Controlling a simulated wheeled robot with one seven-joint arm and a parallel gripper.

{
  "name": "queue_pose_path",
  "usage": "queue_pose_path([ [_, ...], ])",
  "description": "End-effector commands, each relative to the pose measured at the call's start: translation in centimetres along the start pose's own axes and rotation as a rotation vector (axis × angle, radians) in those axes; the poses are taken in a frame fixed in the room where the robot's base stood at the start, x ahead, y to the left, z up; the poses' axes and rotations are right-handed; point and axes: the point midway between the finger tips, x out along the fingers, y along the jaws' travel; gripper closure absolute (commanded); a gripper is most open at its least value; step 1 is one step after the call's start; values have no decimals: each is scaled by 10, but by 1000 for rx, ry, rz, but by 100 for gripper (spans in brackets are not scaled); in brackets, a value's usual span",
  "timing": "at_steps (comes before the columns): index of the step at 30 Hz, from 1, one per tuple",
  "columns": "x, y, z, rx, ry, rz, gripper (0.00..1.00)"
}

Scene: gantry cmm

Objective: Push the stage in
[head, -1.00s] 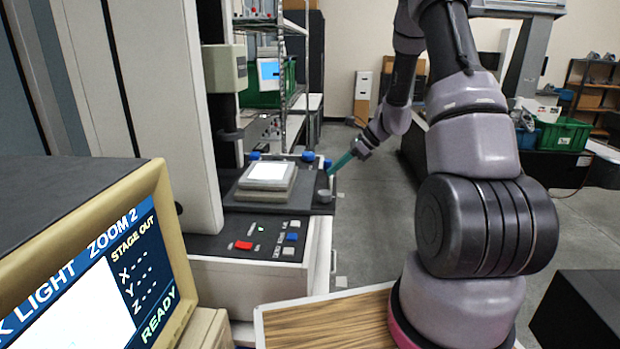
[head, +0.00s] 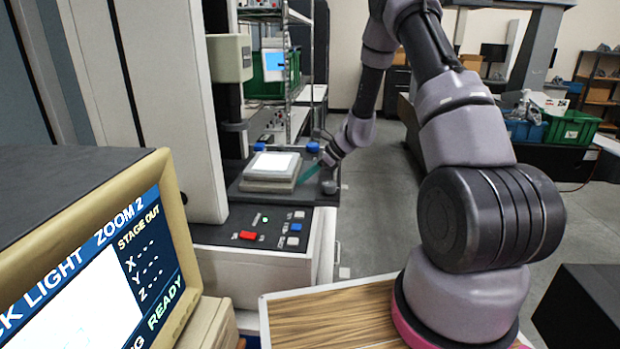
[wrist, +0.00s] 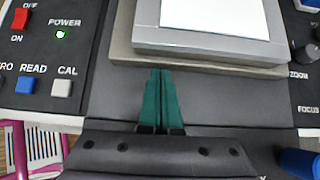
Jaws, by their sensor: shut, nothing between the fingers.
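The stage (head: 268,184) is a grey stacked block with a white lit top plate (head: 272,163), sitting on the dark bed of the measuring machine. In the wrist view the stage's edge (wrist: 210,58) lies across the top, with its white plate (wrist: 215,15) above. My gripper (head: 303,177) is at the right side of the stage in the head view. Its green fingers (wrist: 160,72) are together and empty, their tips at or very near the lower edge of the stage. I cannot tell whether they touch it. The monitor (head: 135,235) reads "STAGE OUT" and "READY".
The control panel (head: 262,232) with a red switch and several buttons lies in front of the stage. Blue knobs (head: 313,147) and a dark knob (head: 328,187) stand near it. The white column (head: 165,100) rises at the left. Open floor (head: 385,210) lies to the right.

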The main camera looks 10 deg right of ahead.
Motion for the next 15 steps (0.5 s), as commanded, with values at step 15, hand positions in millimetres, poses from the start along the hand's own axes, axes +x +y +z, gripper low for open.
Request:
queue_pose_path([
  [15,39,2,39,-6,-2,6,100],
])
